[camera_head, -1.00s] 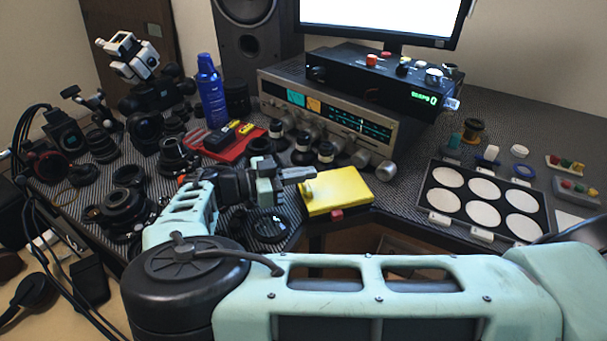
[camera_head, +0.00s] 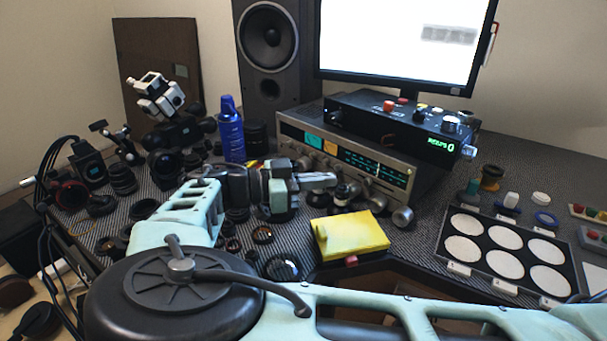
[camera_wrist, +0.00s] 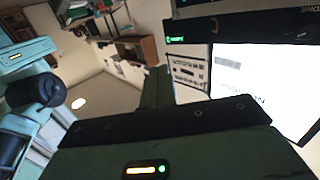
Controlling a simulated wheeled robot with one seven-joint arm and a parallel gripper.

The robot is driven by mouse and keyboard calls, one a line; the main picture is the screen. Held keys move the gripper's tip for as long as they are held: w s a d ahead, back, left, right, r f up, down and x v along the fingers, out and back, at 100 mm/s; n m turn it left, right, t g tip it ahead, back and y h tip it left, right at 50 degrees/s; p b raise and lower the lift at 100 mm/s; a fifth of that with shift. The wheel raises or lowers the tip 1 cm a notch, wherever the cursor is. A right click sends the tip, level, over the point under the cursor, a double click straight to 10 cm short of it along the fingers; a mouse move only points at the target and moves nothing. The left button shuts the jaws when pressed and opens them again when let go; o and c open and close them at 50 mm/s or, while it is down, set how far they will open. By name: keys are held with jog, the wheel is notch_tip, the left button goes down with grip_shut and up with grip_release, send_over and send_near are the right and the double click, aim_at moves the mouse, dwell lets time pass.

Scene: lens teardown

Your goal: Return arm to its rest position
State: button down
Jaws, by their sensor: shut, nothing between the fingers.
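My gripper (camera_head: 318,181) is raised above the desk in the head view, left of centre, with its fingers pointing right. It stands in front of the amplifier and behind and above the yellow box (camera_head: 350,236). The fingers are together and hold nothing. In the wrist view, my gripper's body fills the lower middle, and the monitor (camera_wrist: 265,85) appears tilted at the right.
A silver amplifier (camera_head: 390,180) with a black unit (camera_head: 380,124) on top stands behind my gripper. A blue spray can (camera_head: 231,135), camera bodies and several lens parts crowd the left. A tray of white discs (camera_head: 450,255) lies right. Open air lies above the desk front.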

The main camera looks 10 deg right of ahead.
jog(key=s+d+f+n+g+y+p, duration=0.35)
jog(key=s+d+f+n+y, duration=0.25)
jog(key=s+n+y, duration=0.3)
jog(key=s+a+r+n+t+y+p, duration=0.2)
jog(key=s+a+r+n+y, duration=0.1)
jog(key=s+r+n, duration=0.4)
jog(key=s+a+r+n+t+y+p, duration=0.1)
jog(key=s+a+r+n+y, duration=0.3)
jog(key=s+n, duration=0.5)
jog(key=shift+s+r+t+y+p, duration=0.2)
jog(key=shift+r+t+y+p, duration=0.25)
jog(key=shift+r+y, duration=0.95)
jog(key=shift+r+h, duration=0.2)
jog(key=shift+h, duration=0.1)
